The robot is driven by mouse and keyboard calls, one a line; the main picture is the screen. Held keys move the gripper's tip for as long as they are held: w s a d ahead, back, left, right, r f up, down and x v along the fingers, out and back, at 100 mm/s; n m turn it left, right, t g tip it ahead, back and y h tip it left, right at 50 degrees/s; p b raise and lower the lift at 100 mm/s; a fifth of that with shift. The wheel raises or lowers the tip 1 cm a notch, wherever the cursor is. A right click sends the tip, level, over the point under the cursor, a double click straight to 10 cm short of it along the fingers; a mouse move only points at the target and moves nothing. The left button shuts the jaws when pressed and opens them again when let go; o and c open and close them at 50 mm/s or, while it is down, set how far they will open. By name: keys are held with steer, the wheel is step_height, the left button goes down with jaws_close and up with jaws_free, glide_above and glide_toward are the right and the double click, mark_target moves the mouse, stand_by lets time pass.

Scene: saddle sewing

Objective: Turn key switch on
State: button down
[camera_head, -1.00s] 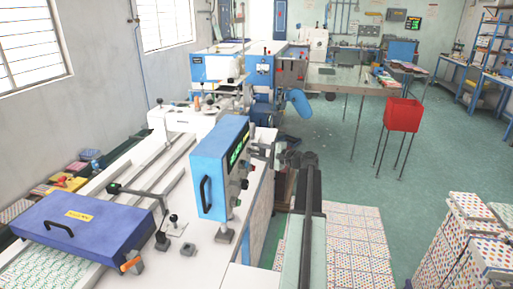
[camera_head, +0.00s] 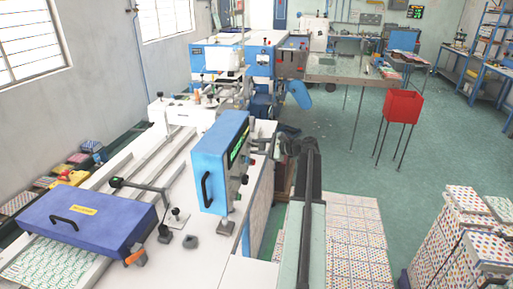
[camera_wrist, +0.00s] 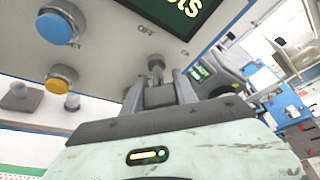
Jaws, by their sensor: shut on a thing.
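The key switch (camera_wrist: 155,66) sits on the grey panel face in the wrist view, close to the "OFF" label. My gripper (camera_wrist: 158,92) is shut on it, with one finger on each side of the key. The panel belongs to the blue control box (camera_head: 209,165), which stands on the white machine table in the head view. Its front carries a lit green display (camera_wrist: 185,8). In the head view my arm reaches up to the right of the box, and the key is too small to make out there.
A blue knob (camera_wrist: 56,27) and an orange-yellow knob (camera_wrist: 62,74) stick out of the same panel left of my gripper. A purple-blue cover (camera_head: 85,222) lies at the left. A red bin (camera_head: 402,106) stands on thin legs at the right, with open floor around it.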

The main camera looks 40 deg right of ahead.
steer(key=shift+f, duration=0.1)
steer(key=c, duration=1)
jaws_free()
steer(key=shift+o, duration=0.2)
steer(key=p+v, duration=0.2)
steer(key=v, duration=0.6)
